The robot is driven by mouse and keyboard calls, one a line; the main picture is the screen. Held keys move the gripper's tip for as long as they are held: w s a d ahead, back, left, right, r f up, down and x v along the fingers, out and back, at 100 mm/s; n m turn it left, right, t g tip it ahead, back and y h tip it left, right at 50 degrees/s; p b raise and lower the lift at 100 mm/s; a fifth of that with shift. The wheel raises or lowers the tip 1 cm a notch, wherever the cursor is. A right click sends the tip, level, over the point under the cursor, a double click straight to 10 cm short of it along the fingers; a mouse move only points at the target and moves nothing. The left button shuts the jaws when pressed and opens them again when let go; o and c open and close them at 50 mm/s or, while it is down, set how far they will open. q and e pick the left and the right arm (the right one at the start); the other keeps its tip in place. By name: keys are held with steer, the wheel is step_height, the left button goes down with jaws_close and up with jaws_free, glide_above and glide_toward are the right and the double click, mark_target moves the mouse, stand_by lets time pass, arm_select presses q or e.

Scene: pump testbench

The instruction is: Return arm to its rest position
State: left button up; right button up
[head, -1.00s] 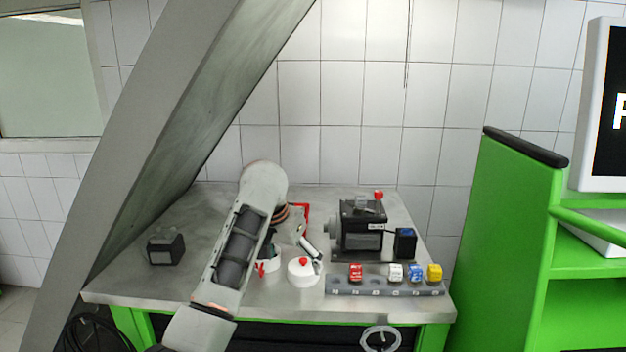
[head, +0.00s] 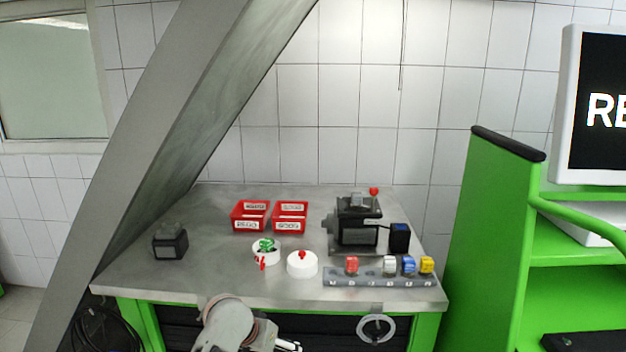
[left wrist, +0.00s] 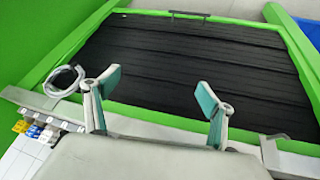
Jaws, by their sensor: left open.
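My left arm is low in front of the bench's front edge in the head view, with my left gripper (head: 288,346) at the bottom edge of the picture and mostly cut off. In the left wrist view my left gripper (left wrist: 160,106) is open, its two teal-padded fingers wide apart with nothing between them. Behind the fingers is the dark front (left wrist: 200,55) of the green-framed bench. My right gripper is in neither view.
The steel bench top (head: 200,275) carries two red bins (head: 250,225), two round white containers (head: 302,264), a dark pump unit (head: 356,228), a small dark block (head: 170,243) and a grey strip (head: 345,283) with coloured pieces. A green cabinet (head: 490,220) stands right. A ring (head: 377,330) hangs in front.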

arm_select(q)
steer(key=s+a+f+t+y, duration=0.1)
steer(key=s+a+f, duration=0.3)
steer(key=s+f, duration=0.3)
steer(key=s+a+f+t, duration=0.1)
steer(key=s+a+f, duration=0.3)
steer(key=s+f, duration=0.3)
steer(key=s+a+m+t, duration=0.1)
steer(key=s+a+t, duration=0.2)
steer(key=s, duration=1.4)
steer(key=shift+s+a+f, duration=0.2)
steer(key=shift+s+a, duration=0.05)
steer(key=shift+a, duration=0.35)
